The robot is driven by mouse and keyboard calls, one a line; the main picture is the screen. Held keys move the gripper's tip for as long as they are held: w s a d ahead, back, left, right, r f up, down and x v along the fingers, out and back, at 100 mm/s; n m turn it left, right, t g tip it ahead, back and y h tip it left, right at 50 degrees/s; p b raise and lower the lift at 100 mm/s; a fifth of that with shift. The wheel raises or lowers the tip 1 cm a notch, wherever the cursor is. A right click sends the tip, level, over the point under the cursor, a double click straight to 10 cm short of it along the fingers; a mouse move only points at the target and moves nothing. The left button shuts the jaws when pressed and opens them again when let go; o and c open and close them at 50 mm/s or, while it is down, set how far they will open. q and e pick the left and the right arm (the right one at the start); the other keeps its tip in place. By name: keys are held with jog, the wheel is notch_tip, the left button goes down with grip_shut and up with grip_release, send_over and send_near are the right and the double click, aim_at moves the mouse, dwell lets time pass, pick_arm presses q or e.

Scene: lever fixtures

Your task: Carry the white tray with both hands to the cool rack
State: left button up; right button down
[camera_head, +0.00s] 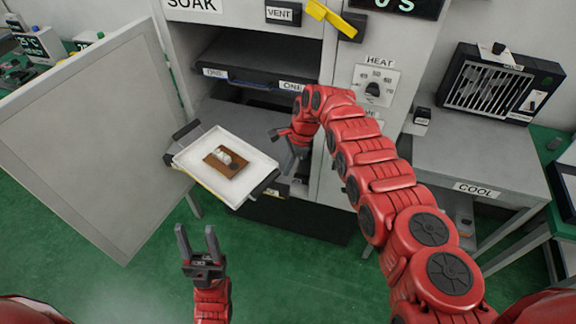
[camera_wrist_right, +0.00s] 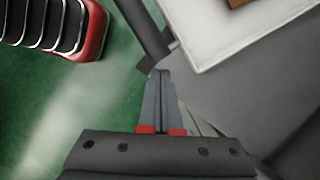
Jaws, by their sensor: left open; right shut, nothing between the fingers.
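The white tray (camera_head: 252,152) juts out in front of the cabinet, with black handles at its left and right ends. A brown board (camera_head: 228,162) with a small white item lies on it. My left gripper (camera_head: 196,232) is open and empty, below and apart from the tray. My right gripper (camera_head: 290,158) is shut and empty beside the tray's right side. In the right wrist view, my closed fingers (camera_wrist_right: 160,95) are close to a dark handle, with the tray (camera_wrist_right: 240,32) beyond; contact is unclear. The grey table labelled COOL (camera_head: 465,160) stands at the right.
The open cabinet door (camera_head: 95,140) stands left of the tray. A dark shelf drawer (camera_head: 255,80) sits inside the cabinet above the tray. A black fan-like box (camera_head: 495,85) stands at the back of the COOL table. Green floor is clear in front.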

jog(key=w+d+r+b, duration=0.1)
jog(key=d+r+b, duration=0.2)
jog(key=d+r, duration=0.3)
jog(key=v, duration=0.3)
jog(key=shift+w+a+r, duration=0.15)
jog(key=shift+w+r, duration=0.1)
jog(key=shift+r, duration=0.1)
